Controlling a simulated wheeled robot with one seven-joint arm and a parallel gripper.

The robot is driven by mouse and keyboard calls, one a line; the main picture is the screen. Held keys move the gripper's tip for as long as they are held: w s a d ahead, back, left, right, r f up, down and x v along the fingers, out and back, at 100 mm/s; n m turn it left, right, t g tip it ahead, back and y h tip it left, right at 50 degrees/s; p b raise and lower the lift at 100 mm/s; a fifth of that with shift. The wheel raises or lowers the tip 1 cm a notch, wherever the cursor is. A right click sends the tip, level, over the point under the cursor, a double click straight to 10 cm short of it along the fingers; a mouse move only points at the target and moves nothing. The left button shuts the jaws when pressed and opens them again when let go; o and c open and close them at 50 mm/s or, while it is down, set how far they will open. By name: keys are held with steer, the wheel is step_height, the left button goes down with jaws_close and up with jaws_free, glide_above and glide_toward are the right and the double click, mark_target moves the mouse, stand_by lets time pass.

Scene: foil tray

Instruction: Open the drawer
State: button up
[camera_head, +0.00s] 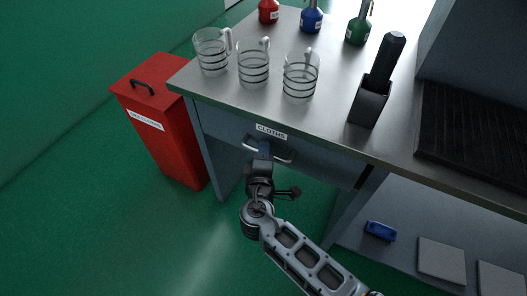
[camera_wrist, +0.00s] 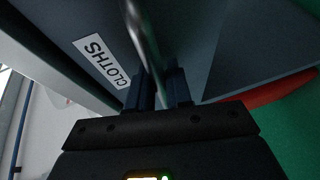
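The drawer (camera_head: 310,157) is a grey-blue front under the steel worktop, with a white label reading CLOTHS. The label (camera_wrist: 101,62) also shows in the wrist view. A metal bar handle (camera_head: 284,158) runs across the drawer front. My gripper (camera_head: 264,150) is at the middle of this handle. In the wrist view the handle (camera_wrist: 146,38) passes between my two dark fingers (camera_wrist: 159,88), which sit close on both sides of it. The fingertips are partly hidden in shadow. The drawer looks flush or nearly so; any small gap is hard to tell.
Three glass mugs (camera_head: 253,66) and a black holder (camera_head: 369,103) stand on the worktop (camera_head: 330,120). Bottles stand behind. A red lidded bin (camera_head: 165,120) is left of the cabinet. A lower shelf at right holds a blue item (camera_head: 380,230). The green floor in front is clear.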

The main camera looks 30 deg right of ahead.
jaws_close()
steer(key=s+a+b, duration=0.1)
steer(key=s+a, duration=0.6)
steer(key=a, duration=0.3)
steer(key=s+a+b, duration=0.2)
steer(key=s+a, duration=0.6)
steer(key=a, duration=0.2)
steer(key=shift+a, duration=0.3)
steer(key=shift+f, duration=0.1)
steer(key=shift+o, duration=1.5)
jaws_free()
steer(key=v, duration=0.8)
